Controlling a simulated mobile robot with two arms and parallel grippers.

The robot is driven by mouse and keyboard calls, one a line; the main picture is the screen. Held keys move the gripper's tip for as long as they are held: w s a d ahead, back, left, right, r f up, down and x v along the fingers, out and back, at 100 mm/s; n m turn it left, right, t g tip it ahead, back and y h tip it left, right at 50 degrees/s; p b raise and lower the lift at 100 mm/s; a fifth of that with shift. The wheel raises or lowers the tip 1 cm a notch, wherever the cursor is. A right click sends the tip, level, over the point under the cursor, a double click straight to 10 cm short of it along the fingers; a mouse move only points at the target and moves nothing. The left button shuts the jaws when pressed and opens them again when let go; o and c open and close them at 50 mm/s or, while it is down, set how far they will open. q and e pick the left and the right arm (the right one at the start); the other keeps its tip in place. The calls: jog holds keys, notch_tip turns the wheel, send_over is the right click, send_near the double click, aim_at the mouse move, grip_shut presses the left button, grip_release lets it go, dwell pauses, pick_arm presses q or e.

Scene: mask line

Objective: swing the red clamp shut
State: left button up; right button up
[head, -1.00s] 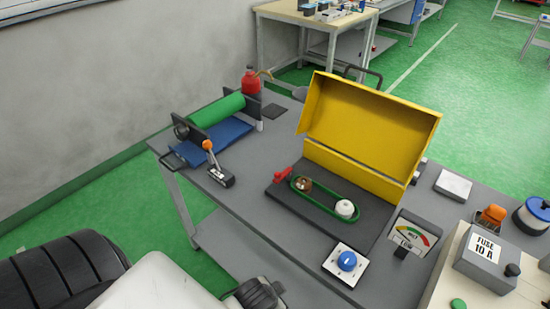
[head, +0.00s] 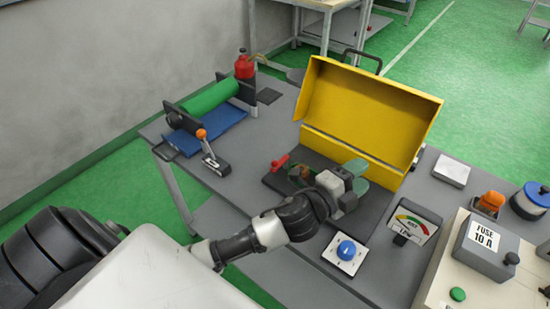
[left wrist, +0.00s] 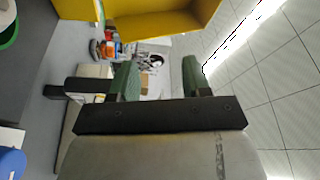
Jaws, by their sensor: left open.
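The red clamp (head: 280,162) is a small red lever at the left end of the dark base plate (head: 272,182), in front of the open yellow cover (head: 365,112). My left gripper (head: 358,177) is over the right part of that plate, to the right of the clamp and apart from it. Its green-padded fingers are spread with nothing between them, as the left wrist view (left wrist: 158,78) also shows. The gripper and forearm hide most of the green belt and its pulleys. I cannot make out the clamp in the left wrist view. My right gripper is not in view.
A blue knob (head: 346,250) on a white plate is in front of my left arm. A gauge (head: 412,224) and a fuse box (head: 485,245) stand to the right. An orange-topped lever (head: 208,148) and a green roller (head: 209,97) are at the left.

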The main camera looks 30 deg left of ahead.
pick_arm(q)
jog(key=w+d+r+m+g+h, duration=0.1)
jog(key=d+r+m+g+h, duration=0.4)
jog(key=m+h, duration=0.6)
jog(key=m+g+y, duration=1.5)
jog(key=m+y, duration=0.3)
jog(key=m, duration=0.4)
send_near(275, 161)
jog(key=p+x, duration=0.2)
jog(key=x, duration=0.7)
jog(key=shift+f, duration=0.25)
